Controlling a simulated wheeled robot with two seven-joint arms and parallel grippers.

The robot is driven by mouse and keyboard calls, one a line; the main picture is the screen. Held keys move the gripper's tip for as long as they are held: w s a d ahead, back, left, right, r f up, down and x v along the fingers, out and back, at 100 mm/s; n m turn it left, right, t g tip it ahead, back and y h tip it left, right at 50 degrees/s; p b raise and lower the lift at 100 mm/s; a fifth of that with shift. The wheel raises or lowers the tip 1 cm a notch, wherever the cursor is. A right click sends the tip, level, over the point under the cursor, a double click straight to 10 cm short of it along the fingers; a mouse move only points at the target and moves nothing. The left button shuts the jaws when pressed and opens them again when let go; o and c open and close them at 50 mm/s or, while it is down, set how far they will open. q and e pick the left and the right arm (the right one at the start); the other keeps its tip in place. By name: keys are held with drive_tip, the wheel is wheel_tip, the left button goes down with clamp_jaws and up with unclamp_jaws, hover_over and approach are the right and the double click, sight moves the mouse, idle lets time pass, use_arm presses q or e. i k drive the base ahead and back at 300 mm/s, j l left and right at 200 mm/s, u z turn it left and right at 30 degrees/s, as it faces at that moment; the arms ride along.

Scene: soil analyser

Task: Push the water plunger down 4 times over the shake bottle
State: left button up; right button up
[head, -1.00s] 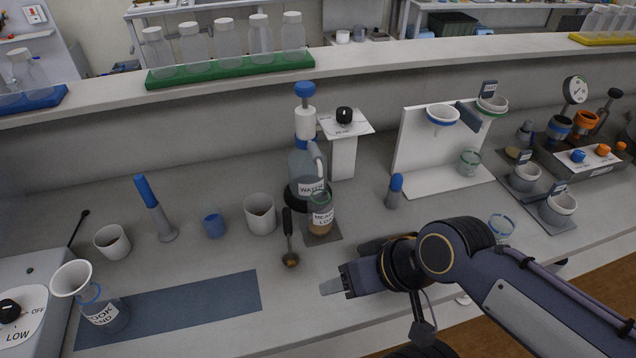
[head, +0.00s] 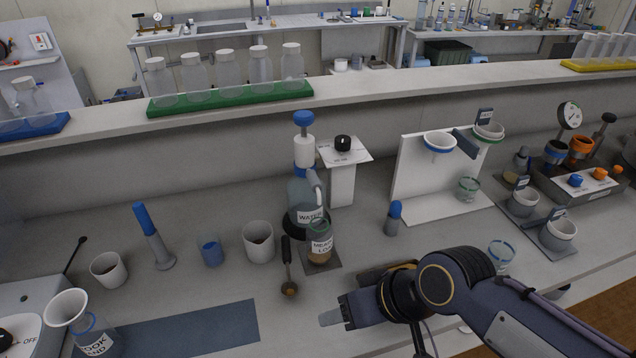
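The water dispenser (head: 306,196) is a clear bottle labelled WATER with a white neck. Its blue plunger cap (head: 303,118) stands raised on top. The shake bottle (head: 320,243), a small clear bottle with a white label and brown soil at the bottom, stands on a dark pad just in front of it, under the dispenser's spout. My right gripper (head: 330,318) is in front of the bottle, low over the bench front and apart from both. Its fingers point left and seem close together, but the gap is not clear. My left gripper is out of view.
A spoon (head: 288,270) lies left of the shake bottle. White cups (head: 258,241), a blue cup (head: 211,252) and a blue-capped tool (head: 151,235) stand further left. A white knob stand (head: 343,160) is close right of the dispenser. A dark mat (head: 190,330) lies front left.

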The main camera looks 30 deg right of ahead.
sight(303, 118)
drive_tip(key=k+l+u, duration=0.15)
drive_tip(key=l+u, duration=0.15)
drive_tip(key=k+l+u, duration=0.3)
drive_tip(key=l, duration=0.15)
drive_tip(key=k+l+u, duration=0.1)
drive_tip(key=l+u, duration=0.2)
